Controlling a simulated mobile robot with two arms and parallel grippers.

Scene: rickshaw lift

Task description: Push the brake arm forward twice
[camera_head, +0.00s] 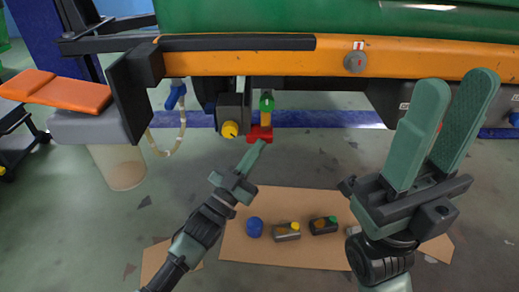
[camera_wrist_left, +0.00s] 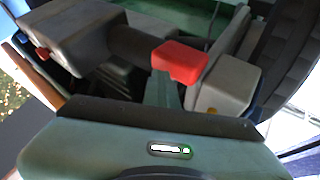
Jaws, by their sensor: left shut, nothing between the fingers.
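A red piece (camera_head: 260,134), probably the brake arm, hangs under the orange beam, below a yellow-and-green fitting (camera_head: 267,106). In the left wrist view a red block (camera_wrist_left: 180,61) shows just beyond my gripper. My left gripper (camera_head: 263,143) is shut and empty, its tip at the lower edge of the red piece; I cannot tell whether they touch.
The orange beam (camera_head: 215,62) spans the top under a green body. A yellow knob (camera_head: 229,130) sits left of the red piece. A cardboard sheet (camera_head: 260,205) on the floor holds a blue cap (camera_head: 255,227) and small containers (camera_head: 286,231). An orange-topped seat (camera_head: 65,90) is at left.

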